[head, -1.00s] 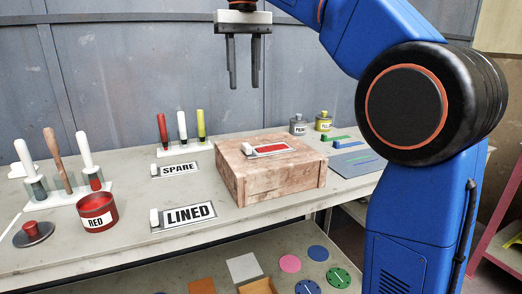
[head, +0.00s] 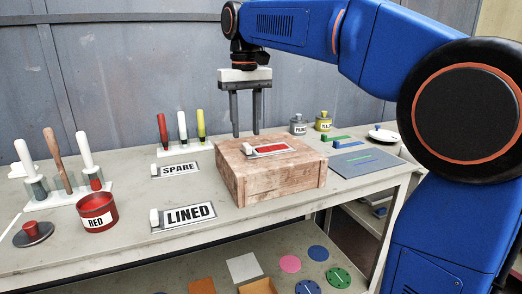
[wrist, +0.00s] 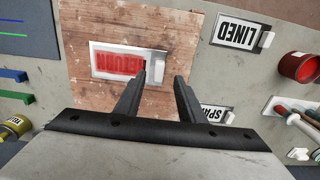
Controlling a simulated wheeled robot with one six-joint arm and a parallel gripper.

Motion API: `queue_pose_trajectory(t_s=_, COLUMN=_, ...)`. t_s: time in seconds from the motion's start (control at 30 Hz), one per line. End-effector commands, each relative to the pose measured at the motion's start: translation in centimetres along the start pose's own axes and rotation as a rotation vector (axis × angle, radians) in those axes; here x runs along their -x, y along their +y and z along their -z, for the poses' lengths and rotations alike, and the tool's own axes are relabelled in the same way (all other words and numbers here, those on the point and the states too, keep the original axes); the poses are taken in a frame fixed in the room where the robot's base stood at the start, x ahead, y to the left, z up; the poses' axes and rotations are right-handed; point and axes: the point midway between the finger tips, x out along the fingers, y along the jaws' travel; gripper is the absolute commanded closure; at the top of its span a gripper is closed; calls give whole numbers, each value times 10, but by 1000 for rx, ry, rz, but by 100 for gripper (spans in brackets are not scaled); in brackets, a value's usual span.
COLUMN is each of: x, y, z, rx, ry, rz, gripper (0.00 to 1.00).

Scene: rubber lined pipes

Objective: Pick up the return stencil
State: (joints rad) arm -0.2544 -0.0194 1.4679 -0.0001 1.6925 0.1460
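The return stencil is a pale plate with a red middle and a white knob (head: 270,149), lying on top of a wooden box (head: 282,179). In the wrist view the stencil (wrist: 118,62) shows red letters reading RETURN, partly covered at one end by a finger. My gripper (head: 246,134) points down, with its fingers apart and nothing between them. In the head view it appears above and behind the stencil, near the box's back edge.
The LINED stencil (head: 185,216) and SPARE stencil (head: 175,170) lie left of the box. A red paint tin (head: 97,213), brush holder and upright markers (head: 182,128) stand further left. Small tins (head: 298,125) and a grey mat (head: 366,163) are at the right.

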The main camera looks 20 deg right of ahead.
Motion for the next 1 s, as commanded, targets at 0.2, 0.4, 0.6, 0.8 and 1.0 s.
queue_pose_trajectory(t_s=0.2, x=-30, y=2, z=1, rx=-1, ry=-1, rz=0, gripper=64)
queue_pose_trajectory(t_s=0.4, x=-40, y=2, z=2, rx=0, ry=1, rz=1, gripper=64)
queue_pose_trajectory(t_s=0.6, x=-40, y=2, z=2, rx=0, ry=2, rz=1, gripper=69)
queue_pose_trajectory(t_s=0.8, x=-40, y=2, z=2, rx=0, ry=2, rz=1, gripper=100)
queue_pose_trajectory(t_s=1.0, x=-39, y=2, z=2, rx=0, ry=2, rz=1, gripper=100)
